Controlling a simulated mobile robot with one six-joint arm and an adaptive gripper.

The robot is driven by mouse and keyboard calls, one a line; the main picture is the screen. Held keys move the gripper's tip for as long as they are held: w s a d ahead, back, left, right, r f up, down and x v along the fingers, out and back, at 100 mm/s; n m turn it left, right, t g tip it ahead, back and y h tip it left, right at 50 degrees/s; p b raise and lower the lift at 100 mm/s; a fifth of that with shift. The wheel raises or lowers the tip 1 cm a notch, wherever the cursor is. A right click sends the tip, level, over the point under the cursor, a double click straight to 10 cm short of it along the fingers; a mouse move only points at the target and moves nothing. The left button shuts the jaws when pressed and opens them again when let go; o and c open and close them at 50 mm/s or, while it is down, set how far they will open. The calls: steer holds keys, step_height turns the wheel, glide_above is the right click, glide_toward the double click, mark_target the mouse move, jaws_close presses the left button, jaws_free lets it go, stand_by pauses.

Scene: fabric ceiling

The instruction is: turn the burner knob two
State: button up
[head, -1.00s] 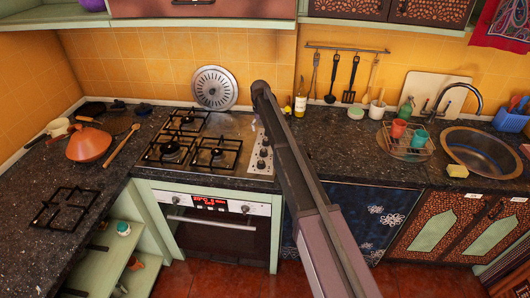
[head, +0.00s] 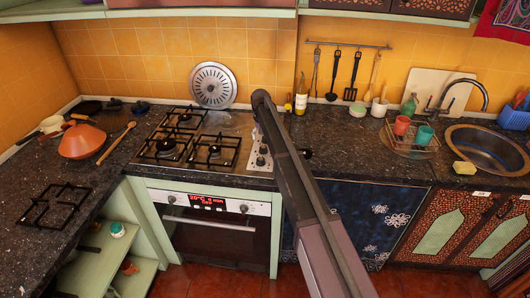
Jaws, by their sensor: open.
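The cooktop (head: 187,158) is set in the dark counter, with black grates over its burners. My arm crosses the middle of the head view and covers the counter right beside the knobs. My gripper cannot be made out; it seems hidden behind the arm. A small dark piece shows at the arm's right side, too small to identify.
An oven (head: 213,224) with a lit red display sits below the cooktop. A round metal disc (head: 213,86) leans on the tiles behind it. A bottle (head: 301,101) stands behind my arm. An orange tagine (head: 82,141) and a wooden spoon (head: 116,143) lie left.

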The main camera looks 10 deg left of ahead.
mark_target(263, 147)
steer(key=shift+d+f+b, duration=0.15)
steer(key=shift+f+b, duration=2.65)
steer(key=shift+f, duration=0.3)
